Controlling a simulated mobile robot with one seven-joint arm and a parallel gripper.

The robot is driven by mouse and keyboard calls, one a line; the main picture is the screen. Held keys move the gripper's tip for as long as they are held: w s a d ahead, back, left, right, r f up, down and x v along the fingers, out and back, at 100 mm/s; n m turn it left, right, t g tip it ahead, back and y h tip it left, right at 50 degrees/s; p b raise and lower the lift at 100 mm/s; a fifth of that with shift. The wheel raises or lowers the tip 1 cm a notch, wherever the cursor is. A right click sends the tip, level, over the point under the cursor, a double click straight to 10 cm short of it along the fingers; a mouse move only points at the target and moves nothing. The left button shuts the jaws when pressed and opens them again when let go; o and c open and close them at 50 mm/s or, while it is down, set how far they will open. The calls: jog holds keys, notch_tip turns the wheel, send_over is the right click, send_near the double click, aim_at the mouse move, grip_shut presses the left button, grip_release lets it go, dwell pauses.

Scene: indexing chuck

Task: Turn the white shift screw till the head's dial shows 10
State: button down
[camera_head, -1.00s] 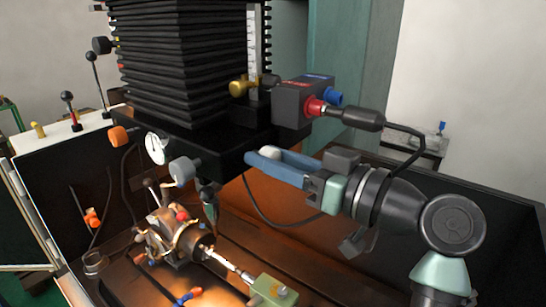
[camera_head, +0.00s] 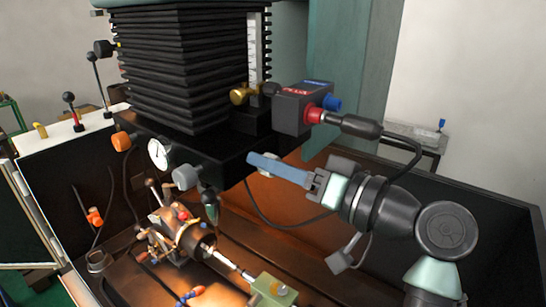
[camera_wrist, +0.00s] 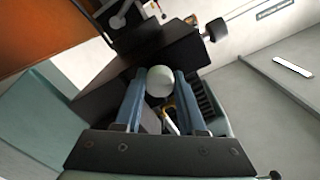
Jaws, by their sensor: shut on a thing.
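The white shift screw (camera_wrist: 160,80) is a round pale knob on the side of the dark machine head (camera_head: 225,155). In the wrist view it sits between the tips of my two blue fingers. My gripper (camera_wrist: 159,92) is shut on it. In the head view my gripper (camera_head: 262,168) reaches in from the right, and a finger covers most of the screw (camera_head: 266,174). A round white dial (camera_head: 158,153) with a dark pointer is on the head's front left side; its figures are too small to read.
A grey box with a red plug (camera_head: 305,108) and a black cable (camera_head: 405,146) are just above my gripper. An indexing chuck (camera_head: 185,235) with a shaft and a greenish block (camera_head: 272,291) stands below. The machine's dark wall (camera_head: 480,205) is behind my arm.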

jog(key=shift+m+p, duration=0.4)
jog(key=shift+m, duration=0.5)
jog(key=shift+d, duration=0.1)
jog(key=c, duration=0.5)
grip_release()
jog(key=b+v, duration=0.4)
jog(key=v, duration=0.9)
